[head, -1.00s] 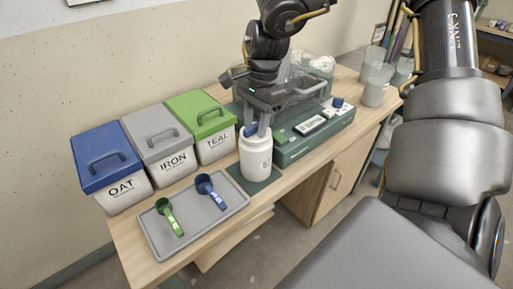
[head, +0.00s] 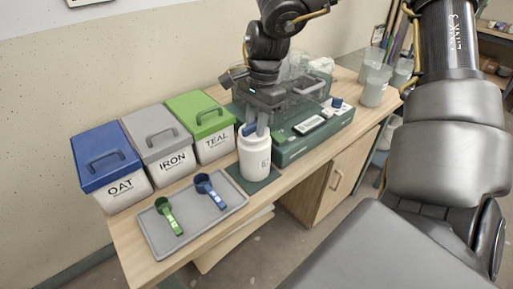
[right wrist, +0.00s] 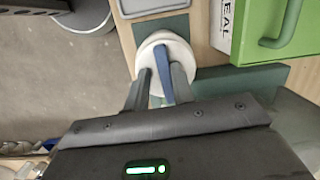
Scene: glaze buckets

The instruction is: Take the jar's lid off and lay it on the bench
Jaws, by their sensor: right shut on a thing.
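The white jar (head: 254,160) stands upright on a dark green mat (head: 246,183) on the bench. Its white lid (right wrist: 180,49) has a blue handle (right wrist: 162,62) and shows from above in the right wrist view. My right gripper (right wrist: 162,74) is shut on the blue handle, one finger on each side. In the head view the right gripper (head: 262,122) points down at the jar's top, where the handle (head: 249,129) partly shows. The lid appears to sit on the jar; the fingers hide part of its edge. My left gripper is not in view.
Blue OAT (head: 106,158), grey IRON (head: 155,138) and green TEAL (head: 201,116) bins stand along the wall. A grey tray (head: 225,210) holds a green scoop and a blue scoop. A green device (head: 300,143) stands right of the jar. The bench front is narrow.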

